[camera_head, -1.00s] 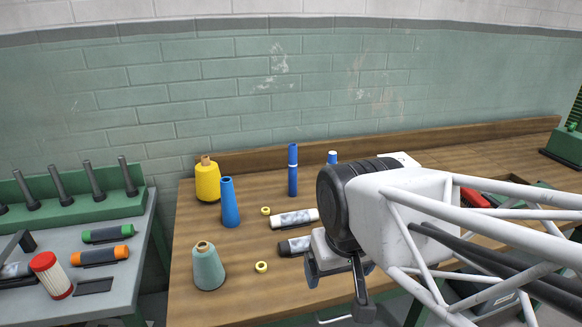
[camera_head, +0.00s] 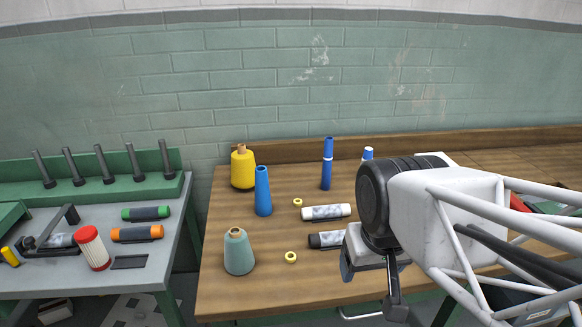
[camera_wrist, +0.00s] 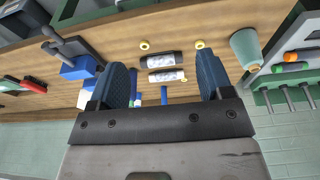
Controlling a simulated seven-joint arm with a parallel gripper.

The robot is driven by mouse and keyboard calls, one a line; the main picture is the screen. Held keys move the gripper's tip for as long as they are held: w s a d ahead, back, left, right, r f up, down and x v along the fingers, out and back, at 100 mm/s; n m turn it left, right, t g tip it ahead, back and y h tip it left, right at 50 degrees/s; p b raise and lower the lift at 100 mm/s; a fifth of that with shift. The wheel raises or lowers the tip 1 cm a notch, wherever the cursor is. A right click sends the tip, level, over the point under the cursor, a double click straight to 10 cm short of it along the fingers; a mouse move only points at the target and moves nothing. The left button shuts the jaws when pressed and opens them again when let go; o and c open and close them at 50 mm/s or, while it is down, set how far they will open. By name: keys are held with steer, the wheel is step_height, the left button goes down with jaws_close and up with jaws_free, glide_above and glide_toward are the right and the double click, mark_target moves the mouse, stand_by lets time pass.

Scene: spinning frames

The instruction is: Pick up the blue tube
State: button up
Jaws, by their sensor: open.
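A blue tube (camera_head: 263,191), slightly tapered, stands upright on the wooden bench, left of centre in the head view. A third blue piece with a white top (camera_head: 367,153) is partly hidden by my arm. My gripper (camera_head: 372,275) is open and empty above the bench, right of and nearer than these tubes. In the wrist view, its two fingers (camera_wrist: 164,80) are spread wide. A blue tube end (camera_wrist: 164,95) shows between them; I cannot tell surely which tube.
Near the tubes are a yellow spool (camera_head: 243,168), a teal cone (camera_head: 239,252), two small yellow rings and two lying cylinders, one white (camera_head: 326,212) and one dark-ended. A grey table (camera_head: 150,270) with a green peg rack (camera_head: 100,190) stands left across a gap.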

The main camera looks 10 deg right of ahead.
steer(key=w+d+f+t, duration=0.1)
steer(key=w+t, duration=0.3)
steer(key=w, duration=1.1)
steer(key=n+t+y, duration=0.4)
steer(key=n+t, duration=0.1)
steer(key=t, duration=0.2)
glide_toward(265, 176)
steer(key=d+r, duration=0.2)
steer(key=d, duration=0.6)
steer(key=shift+w+a+f+n+t+y, duration=0.1)
steer(key=shift+w+a+f+n+y, duration=0.35)
steer(key=shift+w+a+f+y, duration=0.6)
steer(key=shift+w+a+f+n+t+y, duration=0.1)
steer(key=shift+w+a+f+n+y, duration=0.55)
steer(key=shift+a+y, duration=0.65)
steer(key=shift+w+a+f+n+t+y, duration=0.1)
steer(key=shift+w+a+f+n+y, duration=0.2)
steer(key=shift+w+a+f+y, duration=0.6)
steer(key=shift+s+a+f+y, duration=0.1)
steer(key=shift+s+a+y, duration=0.15)
steer(key=shift+y, duration=0.1)
steer(key=shift+x, duration=1.2)
steer(key=shift+w+a, duration=0.1)
